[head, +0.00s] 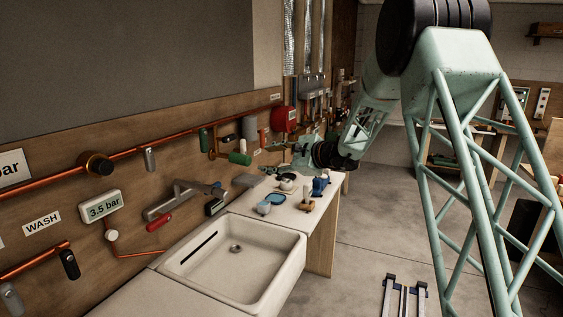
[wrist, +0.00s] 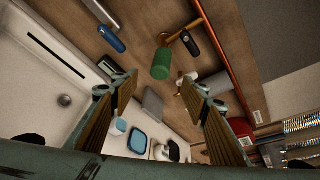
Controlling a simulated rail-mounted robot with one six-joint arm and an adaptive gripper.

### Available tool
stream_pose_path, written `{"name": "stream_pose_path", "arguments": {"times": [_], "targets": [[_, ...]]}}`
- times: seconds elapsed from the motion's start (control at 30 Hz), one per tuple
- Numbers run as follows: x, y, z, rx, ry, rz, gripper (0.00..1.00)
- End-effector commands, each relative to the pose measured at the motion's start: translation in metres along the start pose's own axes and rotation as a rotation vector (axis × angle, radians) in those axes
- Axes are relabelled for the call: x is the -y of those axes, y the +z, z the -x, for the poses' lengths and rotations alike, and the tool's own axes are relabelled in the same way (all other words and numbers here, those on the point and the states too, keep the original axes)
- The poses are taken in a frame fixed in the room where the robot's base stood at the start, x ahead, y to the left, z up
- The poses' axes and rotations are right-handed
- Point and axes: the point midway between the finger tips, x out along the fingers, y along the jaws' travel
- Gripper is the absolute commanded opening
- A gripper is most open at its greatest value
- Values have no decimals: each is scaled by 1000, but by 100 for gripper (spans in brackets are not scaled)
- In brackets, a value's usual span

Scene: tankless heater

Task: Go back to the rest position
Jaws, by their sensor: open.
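My light green arm reaches from the right of the head view to the copper-piped wall. My gripper (head: 287,168) is small there, in front of the wooden wall panel and above the far end of the counter. In the wrist view my gripper (wrist: 160,90) has its two ribbed fingers wide apart, with nothing held between them. A green cylindrical handle (wrist: 161,65) shows beyond the fingertips, apart from them; it also shows in the head view (head: 240,158). A grey block (wrist: 152,104) appears in the gap between the fingers, further off.
A white sink (head: 225,285) lies in the counter in front of the wall. A blue-rimmed dish (head: 275,199) and several small items stand on the counter beyond it. Copper pipes (head: 140,155), valves and a pressure display (head: 101,206) line the wall. Open floor (head: 365,235) lies right of the counter.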

Motion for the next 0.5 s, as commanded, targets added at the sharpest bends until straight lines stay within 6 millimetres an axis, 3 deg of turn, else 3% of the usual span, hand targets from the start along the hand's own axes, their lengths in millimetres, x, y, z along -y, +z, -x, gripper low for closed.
{"name": "stream_pose_path", "arguments": {"times": [0.5], "targets": [[-24, 80, 69, 21, 131, 177, 42]]}}
